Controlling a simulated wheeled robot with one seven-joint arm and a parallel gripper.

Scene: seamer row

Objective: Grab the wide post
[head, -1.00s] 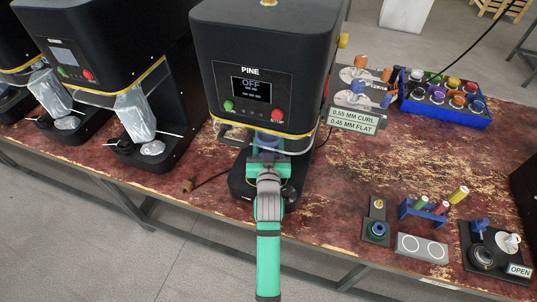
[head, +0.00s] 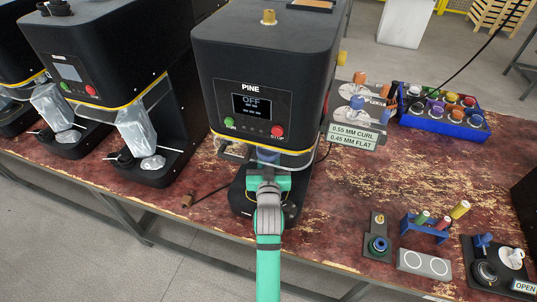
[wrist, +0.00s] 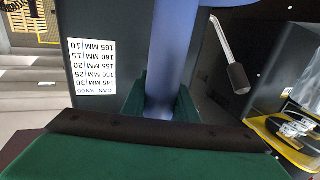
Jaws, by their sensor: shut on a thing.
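The wide post is a blue-violet upright under the head of the black PINE machine (head: 265,65). In the wrist view the post (wrist: 174,60) runs up from between the green jaws and meets a wider blue part at the top. In the head view only a small blue bit of the post (head: 268,155) shows above my gripper. My gripper (head: 268,182) has green fingers and is shut on the post at the machine's front. The wrist view shows the fingers (wrist: 160,105) on both sides of it; the contact itself is partly hidden.
A lever with a dark grip (wrist: 238,78) and a CAN KNOB chart (wrist: 92,67) flank the post. More black machines (head: 110,75) stand left. To the right on the worn red bench (head: 450,165) are a blue crate (head: 463,130), a small rack (head: 405,222) and a grey two-circle plate (head: 424,263).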

